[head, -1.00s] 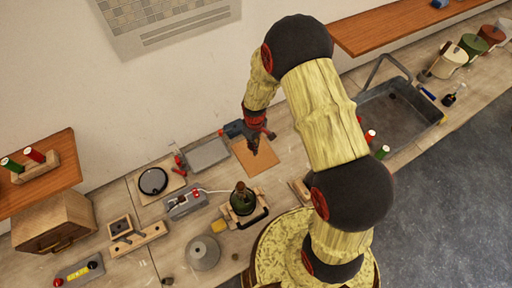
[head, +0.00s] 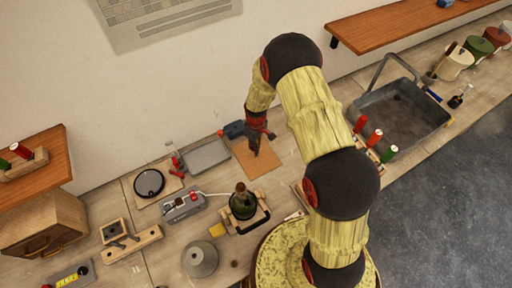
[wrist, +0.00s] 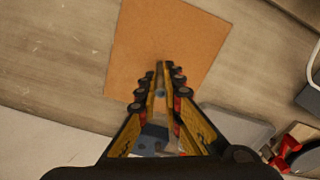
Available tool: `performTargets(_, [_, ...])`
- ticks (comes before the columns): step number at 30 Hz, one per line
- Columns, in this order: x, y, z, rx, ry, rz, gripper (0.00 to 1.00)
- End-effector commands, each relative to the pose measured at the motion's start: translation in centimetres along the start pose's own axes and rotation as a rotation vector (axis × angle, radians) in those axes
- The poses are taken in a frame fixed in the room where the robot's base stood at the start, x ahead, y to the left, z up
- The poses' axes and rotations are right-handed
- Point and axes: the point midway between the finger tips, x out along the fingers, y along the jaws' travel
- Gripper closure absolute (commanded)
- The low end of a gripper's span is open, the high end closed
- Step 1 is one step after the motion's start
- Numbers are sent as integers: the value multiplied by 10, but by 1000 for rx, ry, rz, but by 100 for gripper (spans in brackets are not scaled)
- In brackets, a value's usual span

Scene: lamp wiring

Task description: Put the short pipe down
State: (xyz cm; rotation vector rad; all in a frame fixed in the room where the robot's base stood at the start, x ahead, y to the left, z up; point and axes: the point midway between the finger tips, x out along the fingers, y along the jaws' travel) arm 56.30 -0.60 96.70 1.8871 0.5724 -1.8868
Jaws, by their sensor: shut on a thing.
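My gripper (head: 256,150) points down over the brown square mat (head: 268,172) on the bench. In the wrist view the gripper's fingers (wrist: 160,72) come close together over the near part of the mat (wrist: 165,30). They are shut on a small greyish piece (wrist: 160,93), which I take for the short pipe. It is mostly hidden between the fingers, and I cannot tell whether it touches the mat. In the head view the pipe cannot be made out.
A blue device (head: 234,129) stands at the mat's back left corner.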

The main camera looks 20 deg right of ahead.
Motion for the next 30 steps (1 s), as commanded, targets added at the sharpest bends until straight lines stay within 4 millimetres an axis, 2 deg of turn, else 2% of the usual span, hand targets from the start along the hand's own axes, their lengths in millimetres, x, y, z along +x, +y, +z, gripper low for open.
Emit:
performTargets(6, [4,0,0,0,-1,0,100])
performTargets(7, [4,0,0,0,-1,0,91])
performTargets(16, [3,0,0,0,-1,0,74])
performTargets(26, [1,0,0,0,-1,0,74])
performTargets(30, [-12,1,-1,0,2,2,74])
